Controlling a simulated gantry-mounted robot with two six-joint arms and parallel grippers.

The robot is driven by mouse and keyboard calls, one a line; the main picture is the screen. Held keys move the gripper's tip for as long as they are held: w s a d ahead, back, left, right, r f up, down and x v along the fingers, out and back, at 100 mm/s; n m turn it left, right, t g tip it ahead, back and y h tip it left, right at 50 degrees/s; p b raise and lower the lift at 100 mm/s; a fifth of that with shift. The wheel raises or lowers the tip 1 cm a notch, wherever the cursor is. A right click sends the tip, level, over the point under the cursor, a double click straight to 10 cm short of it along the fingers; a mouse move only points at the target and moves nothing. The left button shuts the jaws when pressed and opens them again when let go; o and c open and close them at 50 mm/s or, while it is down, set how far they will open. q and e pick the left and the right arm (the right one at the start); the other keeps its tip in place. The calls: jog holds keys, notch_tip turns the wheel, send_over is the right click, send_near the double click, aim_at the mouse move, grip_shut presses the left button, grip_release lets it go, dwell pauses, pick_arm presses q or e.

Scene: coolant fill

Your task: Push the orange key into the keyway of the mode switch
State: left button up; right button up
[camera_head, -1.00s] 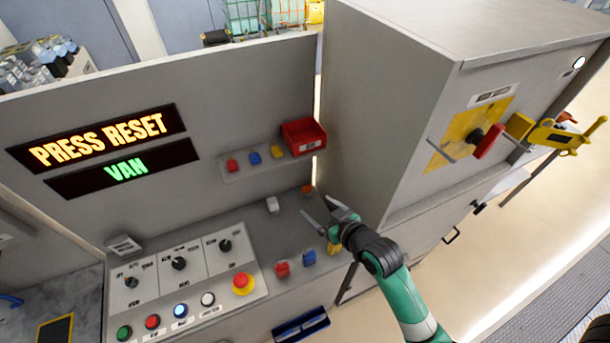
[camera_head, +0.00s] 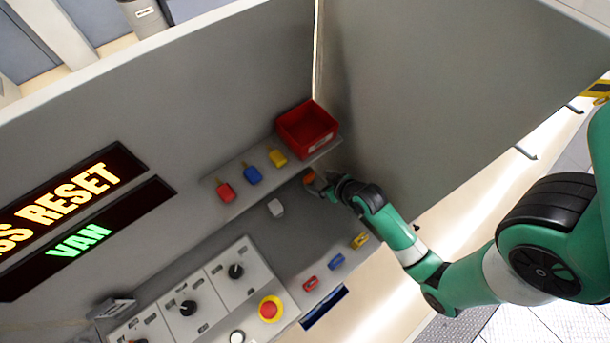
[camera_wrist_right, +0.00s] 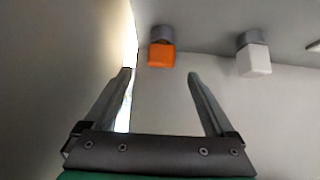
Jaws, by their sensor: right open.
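The orange key (camera_head: 311,179) is at the back right of the grey console, low by the tall cabinet. In the right wrist view, the orange key (camera_wrist_right: 161,54) meets a grey round piece (camera_wrist_right: 161,34); I cannot tell whether this is the mode switch or how deep the key sits. A white key-like block (camera_wrist_right: 253,60) on a similar grey piece is to its right; it also shows in the head view (camera_head: 276,208). My right gripper (camera_wrist_right: 158,75) is open and empty, its fingertips short of the orange key, which lines up between them. My left gripper is out of view.
The tall grey cabinet wall (camera_head: 420,110) rises close beside my right gripper. A red bin (camera_head: 307,129) and red, blue and yellow tags sit on a shelf (camera_head: 240,197) above. More coloured pieces (camera_head: 337,262) lie along the console's front. A control panel (camera_head: 235,290) has knobs and a red button.

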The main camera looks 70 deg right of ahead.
aim_at(309, 175)
jog(key=b+x, duration=0.2)
jog(key=x, duration=0.3)
jog(key=shift+w+f, duration=0.1)
jog(key=b+x, duration=0.2)
jog(key=x, duration=0.3)
jog(key=shift+w, duration=0.2)
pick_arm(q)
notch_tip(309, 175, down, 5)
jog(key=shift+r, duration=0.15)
pick_arm(e)
jog(key=c, duration=1.4)
jog(key=shift+r, duration=0.5)
notch_tip(309, 175, up, 7)
jog(key=p, duration=0.5)
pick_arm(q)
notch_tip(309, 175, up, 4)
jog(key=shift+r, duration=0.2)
pick_arm(e)
jog(key=s+a, duration=0.3)
jog(key=s, duration=0.2)
jog(key=s+a, duration=0.2)
jog(key=s, duration=0.3)
jog(key=s+a+f, duration=0.1)
jog(key=s+a, duration=0.2)
jog(key=s, duration=0.3)
jog(key=shift+a, duration=0.4)
